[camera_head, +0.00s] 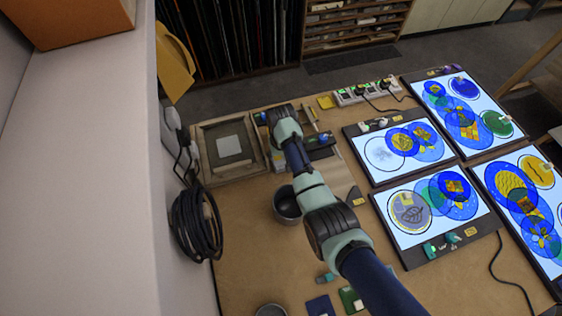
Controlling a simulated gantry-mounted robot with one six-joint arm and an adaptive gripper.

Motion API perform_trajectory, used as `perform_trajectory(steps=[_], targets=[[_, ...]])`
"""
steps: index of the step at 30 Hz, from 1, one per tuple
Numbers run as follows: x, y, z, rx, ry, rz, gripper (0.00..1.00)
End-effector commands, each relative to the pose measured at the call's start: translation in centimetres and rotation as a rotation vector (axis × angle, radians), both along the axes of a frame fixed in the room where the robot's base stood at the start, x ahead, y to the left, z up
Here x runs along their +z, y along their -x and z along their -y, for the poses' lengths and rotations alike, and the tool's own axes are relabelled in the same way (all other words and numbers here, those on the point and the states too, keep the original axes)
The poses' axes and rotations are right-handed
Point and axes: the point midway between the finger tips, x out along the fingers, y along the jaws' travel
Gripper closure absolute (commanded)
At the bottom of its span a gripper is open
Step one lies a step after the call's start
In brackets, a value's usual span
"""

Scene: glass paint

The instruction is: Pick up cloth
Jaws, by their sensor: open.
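I cannot surely tell which thing is the cloth. A pale grey square (229,146) lies flat in a shallow wooden tray (212,131) left of my wrist and may be it. A yellow sheet (173,62), perhaps fabric, hangs at the wall's end at upper left. My arm reaches from the lower right up to the wooden holders beside the tray. My wrist is right of the pale square and apart from it in the picture. My gripper's fingers are hidden below or behind the wrist, and I cannot make them out.
A grey pot (286,205) stands by my forearm. Lit panels with blue and yellow glass discs fill the right, including a near panel (408,242). A black cable coil (196,222) hangs at left. A power strip (365,91) lies at the back. The lower-left tabletop is clear.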

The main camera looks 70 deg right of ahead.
Motion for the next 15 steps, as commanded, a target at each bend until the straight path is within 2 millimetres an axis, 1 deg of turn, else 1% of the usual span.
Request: perform_trajectory(steps=[3,11,12,15], targets=[[0.07,-0.01,-0.01,0.0,0.0,0.0,0.08],[0.09,-0.01,0.0,0.0,0.0,0.0,0.52],[0.09,-0.01,0.0,0.0,0.0,0.0,0.58],[0.1,-0.01,0.0,0.0,0.001,0.001,0.72]])
